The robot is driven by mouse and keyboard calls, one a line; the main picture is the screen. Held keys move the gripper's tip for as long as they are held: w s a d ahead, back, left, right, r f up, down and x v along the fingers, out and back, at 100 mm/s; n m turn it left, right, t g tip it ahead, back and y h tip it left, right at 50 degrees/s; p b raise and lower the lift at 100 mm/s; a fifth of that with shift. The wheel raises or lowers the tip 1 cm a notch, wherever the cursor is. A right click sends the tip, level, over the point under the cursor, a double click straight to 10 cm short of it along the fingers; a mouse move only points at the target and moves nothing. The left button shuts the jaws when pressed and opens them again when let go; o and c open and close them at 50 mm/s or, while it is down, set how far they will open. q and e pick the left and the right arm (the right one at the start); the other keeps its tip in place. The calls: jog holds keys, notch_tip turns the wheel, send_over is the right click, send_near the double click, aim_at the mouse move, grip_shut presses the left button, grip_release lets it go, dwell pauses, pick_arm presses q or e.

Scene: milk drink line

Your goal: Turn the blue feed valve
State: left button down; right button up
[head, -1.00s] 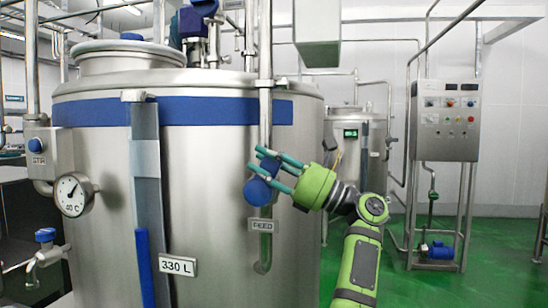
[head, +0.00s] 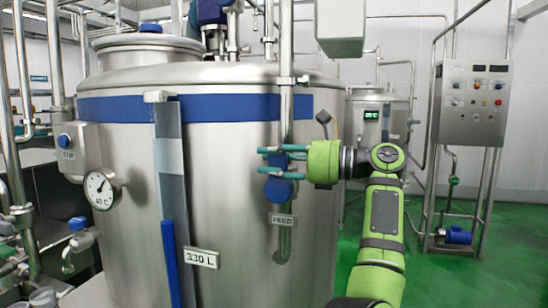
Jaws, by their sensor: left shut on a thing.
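The blue feed valve (head: 278,189) is on a vertical pipe at the front right of the large steel tank (head: 235,200), above the "FEED" label (head: 283,219). My left gripper (head: 272,160) comes in level from the right, its teal fingers above and below the valve's upper blue part. It is shut on that part, just above the round blue hub. The fingers hide some of the handle. My right gripper is not in view.
A sight gauge (head: 170,150), a "330 L" plate (head: 202,257) and a dial thermometer (head: 101,189) are on the tank. A blue-capped tap (head: 77,238) is at lower left. A control panel (head: 474,102) stands at right; green floor (head: 440,285) is open there.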

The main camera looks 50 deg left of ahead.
pick_arm(q)
jog(key=c, duration=0.9)
grip_release()
jog(key=shift+c, duration=0.2)
jog(key=shift+s+a, duration=0.1)
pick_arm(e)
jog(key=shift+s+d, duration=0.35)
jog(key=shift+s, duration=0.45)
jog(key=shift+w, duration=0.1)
pick_arm(q)
jog(key=shift+w+d, duration=0.25)
jog(key=shift+d, duration=0.05)
jog(key=v, duration=0.6)
jog(key=shift+w+d, duration=0.2)
jog(key=shift+d, duration=0.15)
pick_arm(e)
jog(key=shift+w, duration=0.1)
